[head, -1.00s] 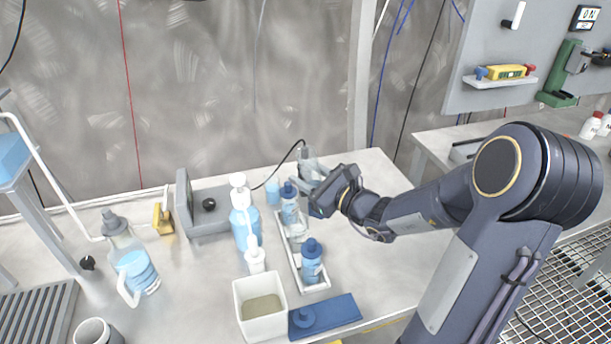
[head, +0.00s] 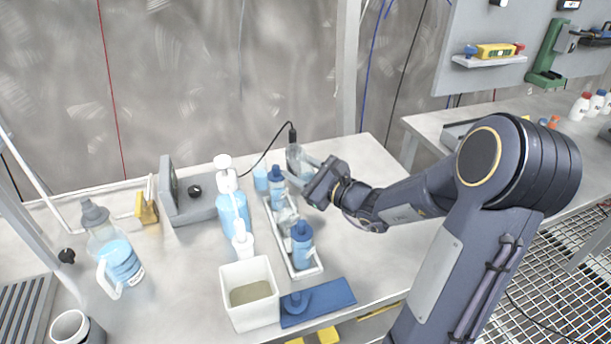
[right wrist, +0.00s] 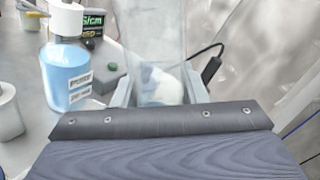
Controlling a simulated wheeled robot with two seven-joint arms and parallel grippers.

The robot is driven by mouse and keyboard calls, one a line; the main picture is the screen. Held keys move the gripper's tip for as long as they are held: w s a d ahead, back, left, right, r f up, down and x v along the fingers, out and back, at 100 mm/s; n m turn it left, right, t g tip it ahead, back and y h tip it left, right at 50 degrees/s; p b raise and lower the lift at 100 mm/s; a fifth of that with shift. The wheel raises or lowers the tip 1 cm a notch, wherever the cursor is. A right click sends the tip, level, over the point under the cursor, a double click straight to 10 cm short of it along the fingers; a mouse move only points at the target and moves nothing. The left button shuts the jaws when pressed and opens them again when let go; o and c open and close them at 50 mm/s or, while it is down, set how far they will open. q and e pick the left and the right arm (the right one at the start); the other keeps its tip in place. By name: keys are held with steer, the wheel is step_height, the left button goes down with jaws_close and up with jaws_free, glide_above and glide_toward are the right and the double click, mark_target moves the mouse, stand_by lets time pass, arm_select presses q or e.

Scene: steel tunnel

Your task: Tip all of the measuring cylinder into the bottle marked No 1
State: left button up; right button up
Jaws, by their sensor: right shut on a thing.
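My right gripper (head: 308,178) is shut on a clear glass vessel, which appears to be the measuring cylinder (right wrist: 150,40). In the right wrist view it stands between the fingers, with something pale and bluish showing through it. In the head view the gripper is at the back right of a white tray (head: 318,271). A blue-capped bottle (head: 277,188) stands at the tray's back and another blue-capped bottle (head: 302,248) at its front. A pale clear thing (head: 287,219) is between them. The bottles' markings are too small to read. My left gripper is not in view.
A grey meter (head: 197,203) has a cable to a black probe (head: 292,134) near the gripper. The table right of the tray is clear.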

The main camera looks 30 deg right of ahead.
steer(key=shift+w+d+f+n+b, duration=0.1)
steer(key=shift+d+f+n+b, duration=0.15)
steer(key=shift+f+n+b, duration=0.6)
steer(key=shift+d+f+n+b, duration=0.25)
steer(key=shift+b, duration=1.15)
steer(key=shift+w+d+f+n+b, duration=0.2)
steer(key=shift+d+n+b, duration=0.3)
steer(key=shift+n+b, duration=1.1)
steer(key=shift+f+m+b, duration=0.1)
steer(key=shift+m+b, duration=0.3)
steer(key=shift+n+b, duration=0.3)
steer(key=shift+b, duration=0.1)
steer(key=shift+d+n+b, duration=0.2)
steer(key=shift+n+b, duration=0.5)
steer(key=shift+b, duration=0.35)
steer(key=shift+r, duration=0.2)
